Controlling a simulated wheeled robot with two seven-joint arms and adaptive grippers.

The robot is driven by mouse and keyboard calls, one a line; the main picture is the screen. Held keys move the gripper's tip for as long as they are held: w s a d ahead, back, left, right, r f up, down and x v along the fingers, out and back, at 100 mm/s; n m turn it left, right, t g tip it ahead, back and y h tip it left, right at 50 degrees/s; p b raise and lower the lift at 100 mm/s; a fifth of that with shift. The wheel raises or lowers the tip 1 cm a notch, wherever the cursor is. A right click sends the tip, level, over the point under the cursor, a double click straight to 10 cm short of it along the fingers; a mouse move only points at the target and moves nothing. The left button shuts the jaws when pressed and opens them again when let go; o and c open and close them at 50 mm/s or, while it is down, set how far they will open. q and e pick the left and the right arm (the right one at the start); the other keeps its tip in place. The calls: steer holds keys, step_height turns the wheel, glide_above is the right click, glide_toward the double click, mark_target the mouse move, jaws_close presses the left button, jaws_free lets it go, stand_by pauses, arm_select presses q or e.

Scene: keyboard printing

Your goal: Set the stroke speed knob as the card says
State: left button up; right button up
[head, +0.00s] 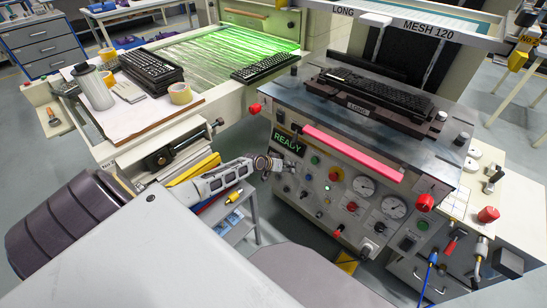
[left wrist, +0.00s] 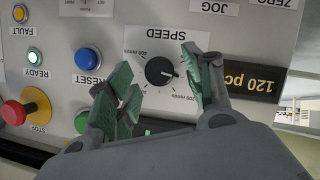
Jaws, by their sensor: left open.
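The stroke speed knob (left wrist: 158,71) is a black round dial under an upside-down SPEED label in the left wrist view. Its pale pointer mark points right and slightly down in that picture. Small mm/s marks ring it, hard to read. My left gripper (left wrist: 158,62) is open, its green-padded fingers on either side of the knob, with gaps visible. In the head view my left gripper (head: 275,163) is at the left part of the machine's front panel, where it hides the knob. A dark sign reading 120 pc (left wrist: 252,80) is beside the dial; I cannot tell if it is the card. My right gripper is not in view.
A blue RESET button (left wrist: 88,59), a red STOP button (left wrist: 13,112) and a green READY light (left wrist: 34,56) are near the dial. A pink bar (head: 352,152) runs along the panel's top.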

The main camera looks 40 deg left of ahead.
arm_select(q)
steer(key=v, duration=1.1)
stand_by(0.6)
